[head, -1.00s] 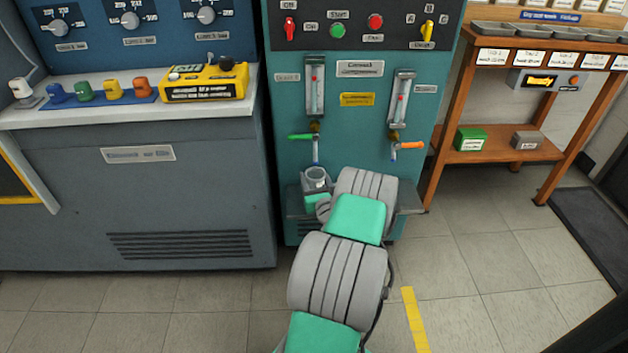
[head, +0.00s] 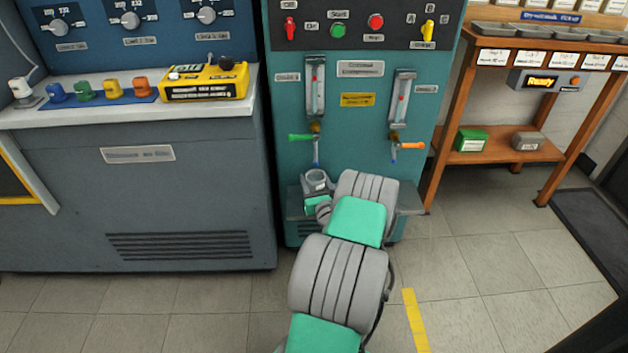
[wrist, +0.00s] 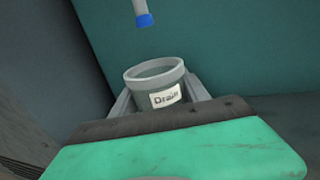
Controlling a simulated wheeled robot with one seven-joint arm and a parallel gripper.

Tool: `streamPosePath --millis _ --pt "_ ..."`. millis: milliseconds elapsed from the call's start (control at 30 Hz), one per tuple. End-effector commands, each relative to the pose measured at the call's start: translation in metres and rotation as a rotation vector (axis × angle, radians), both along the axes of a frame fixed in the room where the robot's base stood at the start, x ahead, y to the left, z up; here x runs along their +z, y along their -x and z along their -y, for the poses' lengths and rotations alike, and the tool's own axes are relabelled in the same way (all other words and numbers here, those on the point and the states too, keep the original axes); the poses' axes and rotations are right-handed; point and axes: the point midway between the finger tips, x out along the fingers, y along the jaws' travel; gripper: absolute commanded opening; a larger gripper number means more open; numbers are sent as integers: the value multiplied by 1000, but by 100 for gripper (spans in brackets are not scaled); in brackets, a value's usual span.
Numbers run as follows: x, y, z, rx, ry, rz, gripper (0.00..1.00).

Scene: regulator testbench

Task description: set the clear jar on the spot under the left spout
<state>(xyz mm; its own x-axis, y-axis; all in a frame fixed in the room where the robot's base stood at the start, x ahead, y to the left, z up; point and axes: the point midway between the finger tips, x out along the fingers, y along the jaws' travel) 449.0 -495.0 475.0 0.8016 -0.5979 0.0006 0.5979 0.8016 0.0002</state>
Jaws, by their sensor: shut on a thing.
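The clear jar (head: 316,181) is a small grey see-through cup, upright, below the left spout (head: 316,150) with the green lever. In the wrist view the jar (wrist: 157,84) carries a label reading "Drain". My gripper (wrist: 160,106) is shut on the jar, with a finger on each side of it. The spout's blue tip (wrist: 144,20) is above and a little behind the jar, apart from it. The spot under the spout is hidden by the jar and my arm, and I cannot tell whether the jar's base touches the ledge.
The right spout (head: 394,147) with an orange lever hangs to the right, above my arm. The teal machine panel (head: 355,130) stands close behind the jar. A grey-blue cabinet (head: 140,200) stands to the left, and a wooden shelf (head: 510,147) to the right.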

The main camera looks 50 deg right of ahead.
Motion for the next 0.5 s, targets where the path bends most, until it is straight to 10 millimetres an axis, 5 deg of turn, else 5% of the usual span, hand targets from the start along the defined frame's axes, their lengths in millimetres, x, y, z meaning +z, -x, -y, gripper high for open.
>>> streamPosePath --millis 33,67,333,500 --pt "-1 0 0 0 1 1 11" --pt "0 0 0 0 1 1 55" --pt "0 0 0 0 0 0 77" --pt "0 0 0 -1 1 0 79"
